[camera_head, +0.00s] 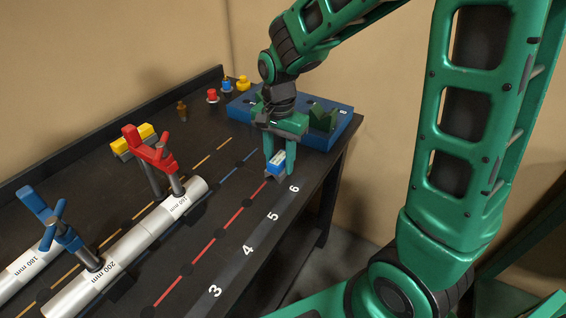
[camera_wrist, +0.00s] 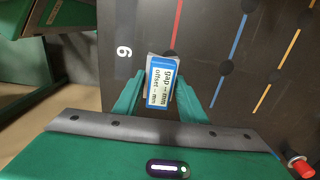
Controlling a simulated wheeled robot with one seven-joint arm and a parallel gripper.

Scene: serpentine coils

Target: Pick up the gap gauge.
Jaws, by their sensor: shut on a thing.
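The gap gauge (camera_head: 277,160) is a small blue and white block near the far end of the red line, beside the number 6. In the wrist view the gap gauge (camera_wrist: 161,82) shows a label reading "gap – mm, offset – mm". My gripper (camera_head: 278,170) points down, with a green finger on each side of the gauge. In the wrist view my gripper (camera_wrist: 165,95) is shut on the gauge. I cannot tell whether the gauge's underside touches the table.
A blue tray (camera_head: 240,104) stands behind my gripper. Grey pipes (camera_head: 117,249) with a red clamp (camera_head: 148,152) and a blue clamp (camera_head: 58,226) lie to the left. Small red and yellow knobbed pieces stand at the back. The table's right edge is close to my gripper.

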